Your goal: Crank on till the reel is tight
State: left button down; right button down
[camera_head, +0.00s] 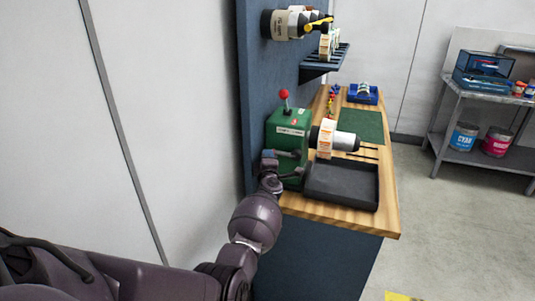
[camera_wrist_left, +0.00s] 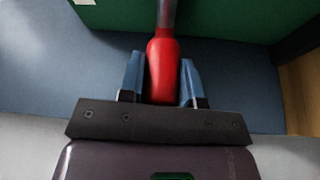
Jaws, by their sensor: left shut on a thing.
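The green rewinder (camera_head: 288,125) stands at the left edge of the wooden bench. A reel with an orange and white label band (camera_head: 326,139) sits on its spindle on the right side. I cannot tell how tight it is wound. My left gripper (camera_head: 272,158) is at the near left side of the green body. In the left wrist view its blue fingers (camera_wrist_left: 161,85) are shut on a red crank handle (camera_wrist_left: 162,68) with a grey shaft. The head view hides most of this handle behind the gripper. My right gripper is not in view.
A red-knobbed lever (camera_head: 284,95) stands upright on the rewinder. A dark tray (camera_head: 342,184) lies in front of the reel, and a green mat (camera_head: 361,126) behind it. A blue panel (camera_head: 257,60) rises close on the left. A grey cart (camera_head: 462,103) stands at the right.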

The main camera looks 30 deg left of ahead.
pick_arm(q)
jog(key=shift+f+n+g, duration=0.3)
jog(key=shift+f+n, duration=0.5)
jog(key=shift+f, duration=0.05)
jog(key=c, duration=0.8)
grip_release()
jog(key=shift+d, duration=0.15)
